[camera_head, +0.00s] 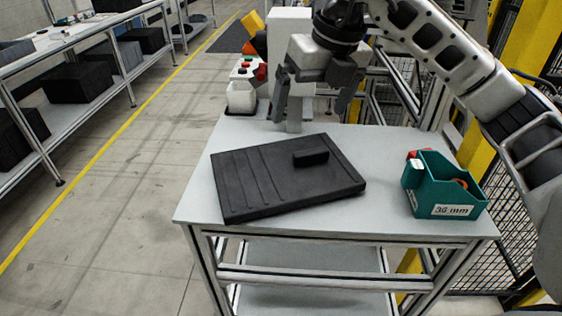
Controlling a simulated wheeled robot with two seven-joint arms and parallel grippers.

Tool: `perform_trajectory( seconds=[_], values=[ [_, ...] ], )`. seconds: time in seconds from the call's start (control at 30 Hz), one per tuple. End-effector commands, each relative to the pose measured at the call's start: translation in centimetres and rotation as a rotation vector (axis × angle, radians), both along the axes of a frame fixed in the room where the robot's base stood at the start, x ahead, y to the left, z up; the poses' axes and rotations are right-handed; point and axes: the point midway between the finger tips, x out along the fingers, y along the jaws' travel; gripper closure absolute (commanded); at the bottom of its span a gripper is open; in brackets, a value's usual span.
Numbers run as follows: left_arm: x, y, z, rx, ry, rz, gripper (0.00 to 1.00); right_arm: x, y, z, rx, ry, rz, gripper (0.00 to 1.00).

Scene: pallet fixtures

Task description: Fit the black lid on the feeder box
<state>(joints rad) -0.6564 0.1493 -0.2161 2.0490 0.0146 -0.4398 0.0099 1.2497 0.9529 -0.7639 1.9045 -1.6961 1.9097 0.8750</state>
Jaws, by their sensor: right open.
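The black lid (250,179) is a flat ribbed slab with a raised bar handle (310,157). It lies slightly turned on the grey table, its handle toward the back right. My right gripper (310,112) is open and empty above the back of the table, beyond the lid and apart from it. Its fingers point down. A white block (289,32) stands behind the gripper, partly hidden by it; I cannot tell whether this is the feeder box. My left gripper is not in view.
A teal bin (433,185) labelled 36 mm, with small parts in it, stands at the table's right. A control box (241,97) with coloured buttons is at the back left. The table (375,215) is bare between lid and bin. Mesh fencing (508,230) stands at right.

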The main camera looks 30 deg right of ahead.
Motion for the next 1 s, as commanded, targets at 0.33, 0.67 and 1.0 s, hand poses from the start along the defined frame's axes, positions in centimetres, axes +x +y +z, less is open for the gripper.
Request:
perform_trajectory(
  seconds=[0.33, 0.67, 1.0],
  values=[
    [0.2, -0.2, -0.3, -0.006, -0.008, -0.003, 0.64, 0.8, -3.7, -1.4, -0.121, -0.026, -0.125, 0.02],
    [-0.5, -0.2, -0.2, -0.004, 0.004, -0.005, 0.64, 2.4, -3.9, -7.2, -0.120, -0.029, -0.121, 0.02],
    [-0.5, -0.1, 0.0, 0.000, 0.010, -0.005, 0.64, 3.2, -3.8, -10.2, -0.119, -0.027, -0.120, 0.02]
  ],
)
